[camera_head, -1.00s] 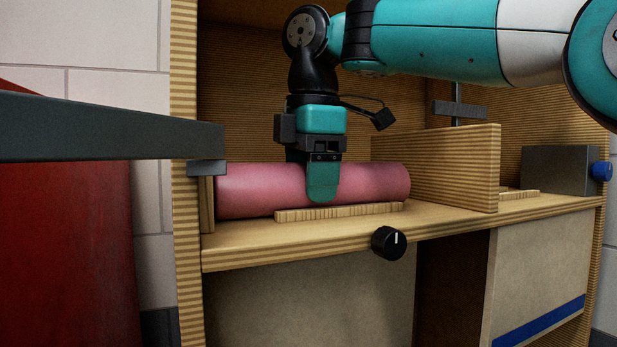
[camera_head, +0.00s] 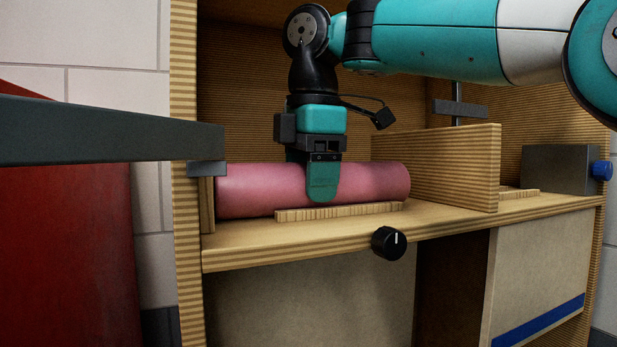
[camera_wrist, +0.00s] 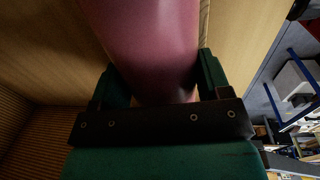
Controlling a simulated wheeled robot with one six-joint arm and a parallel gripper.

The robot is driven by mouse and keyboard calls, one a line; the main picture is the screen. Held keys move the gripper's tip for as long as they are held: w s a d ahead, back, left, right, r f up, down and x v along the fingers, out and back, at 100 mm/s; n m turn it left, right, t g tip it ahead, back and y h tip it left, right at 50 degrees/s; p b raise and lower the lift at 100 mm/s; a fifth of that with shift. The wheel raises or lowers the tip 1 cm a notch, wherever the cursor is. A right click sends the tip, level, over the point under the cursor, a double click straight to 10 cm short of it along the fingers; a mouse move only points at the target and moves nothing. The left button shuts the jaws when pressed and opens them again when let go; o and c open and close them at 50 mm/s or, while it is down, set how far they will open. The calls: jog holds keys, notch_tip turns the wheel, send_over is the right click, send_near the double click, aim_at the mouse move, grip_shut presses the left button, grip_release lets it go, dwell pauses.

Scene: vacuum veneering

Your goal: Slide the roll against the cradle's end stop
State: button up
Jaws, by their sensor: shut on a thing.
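The pink roll (camera_head: 250,190) lies lengthwise on the wooden shelf, behind a low wooden cradle rail (camera_head: 350,211). Its left end is at or very close to a small upright wooden end stop (camera_head: 207,203) by the cabinet's left side; I cannot tell whether they touch. My gripper (camera_head: 322,190) points down over the roll's middle, shut on it, with one green finger in front. In the wrist view the roll (camera_wrist: 150,45) passes between both fingers (camera_wrist: 165,85). The far finger is hidden in the head view.
A wooden divider (camera_head: 450,170) stands right of the roll. A grey box with a blue knob (camera_head: 560,170) is further right. A black knob (camera_head: 388,242) sticks out from the shelf's front edge. A dark grey bar (camera_head: 110,130) crosses the left foreground.

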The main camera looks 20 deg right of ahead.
jog(key=shift+a, duration=0.15)
jog(key=o, duration=1.2)
jog(key=r+p, duration=0.1)
jog(key=r, duration=0.2)
jog(key=r+p, duration=0.2)
jog(key=r, duration=0.2)
jog(key=s+r+p, duration=0.1)
jog(key=r+p, duration=0.1)
jog(key=r, duration=0.1)
jog(key=shift+r, duration=0.35)
jog(key=shift+s+r, duration=0.2)
jog(key=shift+r, duration=0.45)
